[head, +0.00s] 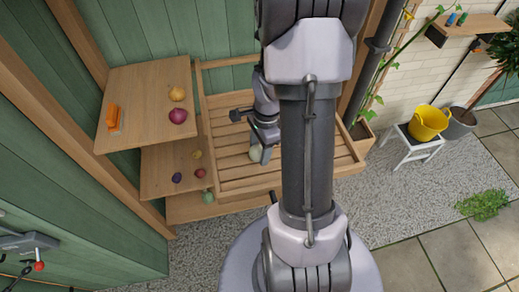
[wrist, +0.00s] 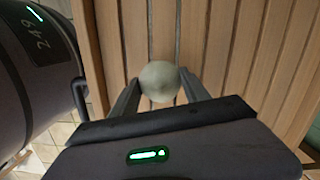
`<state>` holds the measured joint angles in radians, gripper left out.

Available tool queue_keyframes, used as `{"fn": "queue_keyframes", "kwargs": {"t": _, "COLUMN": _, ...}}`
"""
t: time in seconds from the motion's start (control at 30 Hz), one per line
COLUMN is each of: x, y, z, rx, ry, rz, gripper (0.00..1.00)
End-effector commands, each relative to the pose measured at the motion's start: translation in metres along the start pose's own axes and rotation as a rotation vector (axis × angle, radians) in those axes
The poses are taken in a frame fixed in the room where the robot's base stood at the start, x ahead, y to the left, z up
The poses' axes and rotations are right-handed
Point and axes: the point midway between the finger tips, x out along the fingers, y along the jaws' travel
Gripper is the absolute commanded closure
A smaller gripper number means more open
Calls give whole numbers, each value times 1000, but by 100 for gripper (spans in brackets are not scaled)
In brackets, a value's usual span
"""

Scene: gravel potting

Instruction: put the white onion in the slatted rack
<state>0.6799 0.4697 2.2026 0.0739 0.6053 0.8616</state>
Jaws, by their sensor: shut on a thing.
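The white onion (wrist: 159,81) is pale and round. In the wrist view it sits between the two fingers of my gripper (wrist: 160,92), which is shut on it. In the head view the white onion (head: 256,153) shows at the tip of my gripper (head: 262,146), over the slatted rack. The slatted rack (head: 235,139) is a wooden tray with raised edges and spaced slats, and its slats (wrist: 225,40) fill the wrist view behind the onion. I cannot tell whether the onion touches the slats. My arm hides part of the rack.
Left of the rack, an upper shelf (head: 140,85) holds an orange object (head: 113,117), a yellow onion (head: 177,94) and a red onion (head: 178,116). A lower shelf (head: 155,170) holds several small vegetables. A white stool (head: 417,145) with a yellow bucket (head: 428,122) stands at right.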

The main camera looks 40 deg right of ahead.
Motion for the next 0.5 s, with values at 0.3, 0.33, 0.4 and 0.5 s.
{"fn": "queue_keyframes", "kwargs": {"t": 0.3, "x": 3, "y": 0, "z": 0, "rx": 0, "ry": 0, "rz": 0, "gripper": 29}}
{"fn": "queue_keyframes", "kwargs": {"t": 0.33, "x": 3, "y": 0, "z": 0, "rx": 0, "ry": 0, "rz": 0, "gripper": 24}}
{"fn": "queue_keyframes", "kwargs": {"t": 0.4, "x": 2, "y": 0, "z": 0, "rx": 0, "ry": 0, "rz": 0, "gripper": 24}}
{"fn": "queue_keyframes", "kwargs": {"t": 0.5, "x": 2, "y": 0, "z": 0, "rx": 0, "ry": 0, "rz": 0, "gripper": 24}}
